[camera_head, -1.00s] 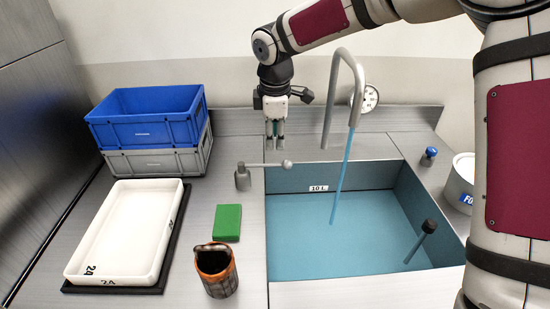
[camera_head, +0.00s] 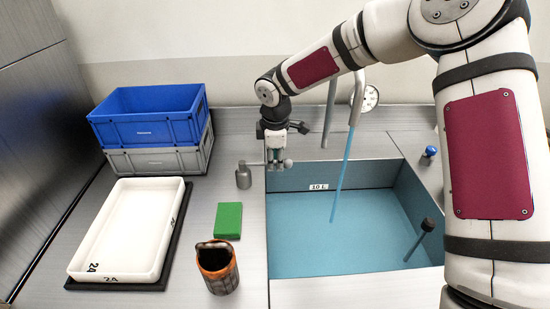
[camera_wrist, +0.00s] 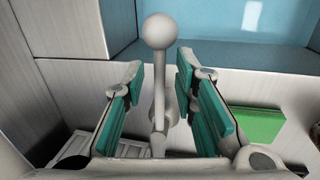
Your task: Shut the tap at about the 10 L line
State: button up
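The tap's lever (camera_head: 288,163) has a ball knob and reaches right from a grey post (camera_head: 243,176) left of the basin. In the wrist view the lever (camera_wrist: 159,85) stands between my fingers, with gaps both sides. My gripper (camera_head: 276,163) is open around it; it also shows in the wrist view (camera_wrist: 158,95). The spout (camera_head: 357,97) is partly behind my arm and pours a blue stream (camera_head: 346,160) into the basin. The water (camera_head: 325,230) surface lies at about the lower edge of the 10 L label (camera_head: 319,187).
A green block (camera_head: 228,219) and an orange-brown cup (camera_head: 217,268) stand left of the basin. A white tray (camera_head: 82,236) and stacked blue (camera_head: 150,130) and grey (camera_head: 155,162) crates are farther left. A blue-topped knob (camera_head: 429,153) and a dark-headed rod (camera_head: 426,228) are right.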

grip_shut()
jog(key=shift+s, duration=0.1)
jog(key=shift+s+a+m+g+h+b, duration=0.5)
jog(key=shift+s+a+m, duration=1.05)
jog(key=shift+m, duration=1.45)
jog(key=shift+s+a+m+g+h+b, duration=0.3)
jog(key=shift+s+a+m+b, duration=0.35)
jog(key=shift+s+a+m, duration=1.65)
jog(key=shift+s+a+m+g+h+b, duration=0.45)
jog(key=shift+a+m, duration=0.65)
jog(key=shift+m, duration=2.6)
jog(key=shift+o, duration=1.7)
grip_release()
jog(key=shift+a, duration=0.1)
